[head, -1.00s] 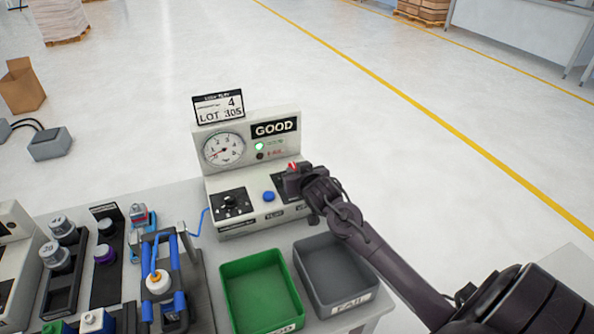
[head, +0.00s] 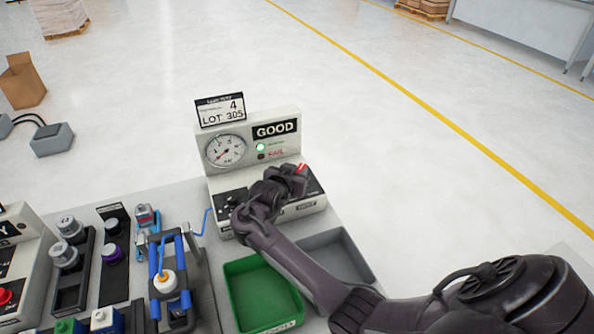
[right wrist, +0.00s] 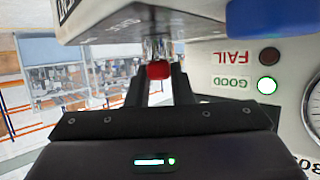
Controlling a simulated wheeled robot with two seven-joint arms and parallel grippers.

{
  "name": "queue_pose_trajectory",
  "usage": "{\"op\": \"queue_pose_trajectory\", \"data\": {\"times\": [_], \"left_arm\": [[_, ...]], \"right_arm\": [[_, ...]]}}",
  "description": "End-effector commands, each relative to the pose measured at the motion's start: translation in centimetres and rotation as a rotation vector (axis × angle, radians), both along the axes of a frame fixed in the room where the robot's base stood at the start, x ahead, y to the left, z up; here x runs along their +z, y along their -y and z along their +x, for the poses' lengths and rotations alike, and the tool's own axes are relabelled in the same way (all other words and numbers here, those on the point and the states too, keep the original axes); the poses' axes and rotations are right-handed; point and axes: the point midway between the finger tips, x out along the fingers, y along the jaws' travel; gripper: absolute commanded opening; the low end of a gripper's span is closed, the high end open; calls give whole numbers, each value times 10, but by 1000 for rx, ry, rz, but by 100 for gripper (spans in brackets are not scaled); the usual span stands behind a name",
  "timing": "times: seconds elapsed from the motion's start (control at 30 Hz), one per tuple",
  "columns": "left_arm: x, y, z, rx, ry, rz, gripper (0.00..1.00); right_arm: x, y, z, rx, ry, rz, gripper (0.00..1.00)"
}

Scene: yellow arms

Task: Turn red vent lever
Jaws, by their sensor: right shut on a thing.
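The test box (head: 222,180) stands at the back of the bench, with a round gauge (head: 226,150), a lit green lamp (head: 260,147) and a GOOD display. The red vent lever (head: 302,168) is at the right of its panel, mostly hidden by my right gripper (head: 294,178). In the right wrist view the red lever end (right wrist: 159,69) sits between the two dark fingers of the right gripper (right wrist: 160,82), which is shut on it. My left gripper is not in view.
A green bin (head: 258,297) and a grey FAIL bin (head: 340,255) stand in front of the box, partly under my right arm. A blue clamp fixture (head: 186,270) and racks with capped parts (head: 72,280) are at the left.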

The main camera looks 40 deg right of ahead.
Motion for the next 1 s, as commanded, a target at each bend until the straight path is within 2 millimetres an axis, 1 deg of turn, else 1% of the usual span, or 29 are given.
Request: {"op": "queue_pose_trajectory", "data": {"times": [0.23, 0.57, 0.6, 0.73, 1.0], "left_arm": [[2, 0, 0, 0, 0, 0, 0], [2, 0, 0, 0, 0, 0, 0], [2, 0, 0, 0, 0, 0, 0], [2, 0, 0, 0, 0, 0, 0], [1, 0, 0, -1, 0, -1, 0]], "right_arm": [[1, 1, 1, -32, 3, -2, 0], [2, 1, 1, -34, 5, -3, 0], [2, 1, 0, -34, 5, -3, 24], [1, 1, 0, -33, 4, -2, 41], [1, 1, 0, -32, 3, -1, 42]]}}
